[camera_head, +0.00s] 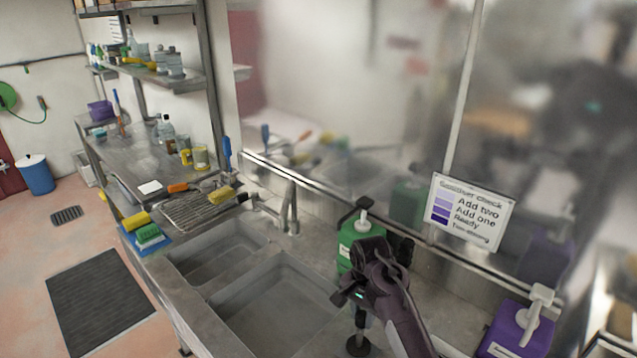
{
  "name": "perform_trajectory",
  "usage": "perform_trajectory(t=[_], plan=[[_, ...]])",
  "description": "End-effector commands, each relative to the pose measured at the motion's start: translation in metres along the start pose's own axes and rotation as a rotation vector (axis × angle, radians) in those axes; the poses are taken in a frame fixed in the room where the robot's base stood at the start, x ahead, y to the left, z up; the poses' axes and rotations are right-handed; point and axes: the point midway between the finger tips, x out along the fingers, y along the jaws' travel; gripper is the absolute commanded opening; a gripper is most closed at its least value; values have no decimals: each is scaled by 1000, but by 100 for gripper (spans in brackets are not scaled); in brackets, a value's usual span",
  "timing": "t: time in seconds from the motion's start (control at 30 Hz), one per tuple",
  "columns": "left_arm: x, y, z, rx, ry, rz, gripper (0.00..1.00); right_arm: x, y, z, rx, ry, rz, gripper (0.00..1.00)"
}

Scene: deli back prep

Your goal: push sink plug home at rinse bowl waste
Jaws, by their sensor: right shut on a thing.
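My right gripper (357,298) is shut on the sink plug (358,346), a black disc on a dark upright stem. The plug hangs below the jaws, to the right of the larger sink bowl (268,312), in front of the steel counter. I cannot tell how high the disc is. A smaller bowl (207,262) lies behind and to the left. No waste hole can be made out in either bowl. The gripper hides part of the stem. My left gripper is not in view.
A green pump bottle (346,240) stands just behind my right gripper. The tap (289,208) rises behind the bowls. A purple pump bottle (517,332) is at the right, and a sign (469,211) leans at the back. Sponges (148,233) lie at the left.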

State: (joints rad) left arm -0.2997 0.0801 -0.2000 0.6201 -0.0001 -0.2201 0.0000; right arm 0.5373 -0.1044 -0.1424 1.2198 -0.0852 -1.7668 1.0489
Motion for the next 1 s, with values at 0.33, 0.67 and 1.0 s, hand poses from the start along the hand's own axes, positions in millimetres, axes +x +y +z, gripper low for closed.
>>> perform_trajectory(t=[0.33, 0.67, 1.0], plan=[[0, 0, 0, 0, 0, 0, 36, 10, 0, 0, -1, 0, -1, 0], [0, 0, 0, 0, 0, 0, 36, -16, -1, 0, 0, 3, -4, 0], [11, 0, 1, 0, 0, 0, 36, 20, 0, 0, -1, 0, -3, 0]])
